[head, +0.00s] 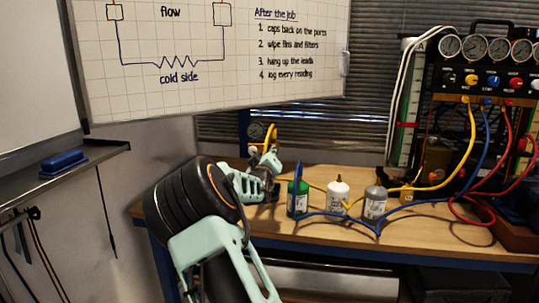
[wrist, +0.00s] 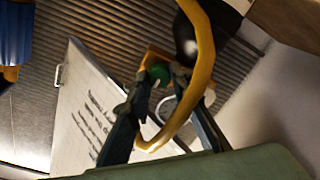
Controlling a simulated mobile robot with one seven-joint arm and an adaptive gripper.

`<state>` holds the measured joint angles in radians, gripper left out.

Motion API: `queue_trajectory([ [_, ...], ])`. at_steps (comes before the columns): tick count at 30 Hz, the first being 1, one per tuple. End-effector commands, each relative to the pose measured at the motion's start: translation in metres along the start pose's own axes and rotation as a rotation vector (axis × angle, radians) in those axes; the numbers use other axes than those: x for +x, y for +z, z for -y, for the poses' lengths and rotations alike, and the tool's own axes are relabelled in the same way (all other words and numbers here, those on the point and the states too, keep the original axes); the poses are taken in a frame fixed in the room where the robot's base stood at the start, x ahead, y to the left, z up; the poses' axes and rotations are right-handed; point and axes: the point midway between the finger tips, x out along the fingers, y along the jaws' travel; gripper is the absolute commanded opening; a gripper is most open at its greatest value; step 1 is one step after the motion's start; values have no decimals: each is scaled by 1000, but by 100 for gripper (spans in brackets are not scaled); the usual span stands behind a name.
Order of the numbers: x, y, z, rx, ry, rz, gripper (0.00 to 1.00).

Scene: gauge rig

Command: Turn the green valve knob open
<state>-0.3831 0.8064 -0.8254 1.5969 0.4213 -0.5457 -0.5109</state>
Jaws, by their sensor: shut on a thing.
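The green valve knob (wrist: 158,73) shows in the wrist view between the fingertips of my gripper (wrist: 163,76), which is shut on it. A yellow hose (wrist: 203,65) loops in front of the fingers and hides part of them. A round dial (wrist: 170,108) shows behind the fingers. In the head view my gripper (head: 271,160) is at the left back of the bench, beside a small gauge (head: 256,131) and a yellow hose. The knob itself cannot be made out there.
A green bottle (head: 298,199), a white bottle (head: 338,196) and a grey bottle (head: 375,203) stand on the wooden bench (head: 420,240) right of my gripper. Blue and yellow hoses lie among them. A gauge panel (head: 485,80) stands at the right. A whiteboard (head: 210,50) hangs behind.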

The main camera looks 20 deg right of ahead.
Motion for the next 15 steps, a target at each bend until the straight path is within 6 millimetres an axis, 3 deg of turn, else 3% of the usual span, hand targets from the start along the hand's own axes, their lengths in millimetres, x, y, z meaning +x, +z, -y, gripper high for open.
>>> queue_trajectory([
  [15, 0, 1, 1, -85, -2, 2, 0],
])
